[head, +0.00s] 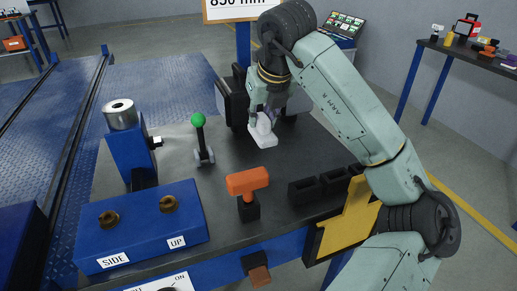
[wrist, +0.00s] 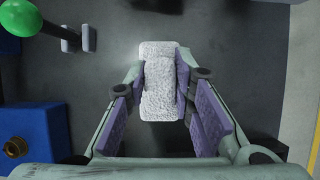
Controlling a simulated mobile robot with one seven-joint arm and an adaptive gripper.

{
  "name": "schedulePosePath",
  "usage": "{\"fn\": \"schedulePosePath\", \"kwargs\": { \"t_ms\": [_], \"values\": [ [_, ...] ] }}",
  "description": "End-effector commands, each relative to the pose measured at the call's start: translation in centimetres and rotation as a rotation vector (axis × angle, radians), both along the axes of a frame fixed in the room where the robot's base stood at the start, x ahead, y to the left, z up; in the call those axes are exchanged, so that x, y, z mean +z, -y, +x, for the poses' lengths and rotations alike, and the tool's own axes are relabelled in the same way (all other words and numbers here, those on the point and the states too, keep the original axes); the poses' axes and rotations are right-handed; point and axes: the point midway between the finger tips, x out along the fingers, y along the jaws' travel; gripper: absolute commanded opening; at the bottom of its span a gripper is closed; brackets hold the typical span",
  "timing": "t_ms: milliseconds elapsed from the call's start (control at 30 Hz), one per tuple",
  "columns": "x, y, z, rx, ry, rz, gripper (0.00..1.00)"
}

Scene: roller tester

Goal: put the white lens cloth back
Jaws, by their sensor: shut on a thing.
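The white lens cloth (head: 262,130) is a small white block-like piece between the fingers of my gripper (head: 262,112). In the wrist view the cloth (wrist: 158,85) looks rough and speckled, and the purple pads of my gripper (wrist: 163,95) press on it from both sides. The head view shows it above the dark bench top (head: 225,150), behind the orange T-handled piece (head: 247,182). I cannot tell the exact gap between the cloth and the bench.
A green-knobbed lever (head: 199,122) stands left of my gripper, and it also shows in the wrist view (wrist: 20,17). A blue block marked SIDE and UP (head: 140,232) is at the front left. Black open holders (head: 304,190) stand at the front right. Dark boxes (head: 233,100) stand behind.

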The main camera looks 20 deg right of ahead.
Motion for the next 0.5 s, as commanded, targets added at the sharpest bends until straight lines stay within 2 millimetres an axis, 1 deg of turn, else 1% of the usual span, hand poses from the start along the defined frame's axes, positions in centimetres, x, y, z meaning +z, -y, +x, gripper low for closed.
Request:
{"fn": "schedulePosePath", "kwargs": {
  "t_ms": [33, 100, 333, 500],
  "values": [
    [-1.1, 0.0, -0.1, 0.002, -0.001, 0.004, 0.00],
    [-2.3, 0.0, -0.1, 0.000, -0.001, 0.003, 0.00],
    [-4.7, 0.0, 0.0, 0.000, -0.001, 0.001, 0.00],
    [-7.2, 0.0, -0.1, -0.001, 0.000, 0.003, 0.00]
  ]
}}
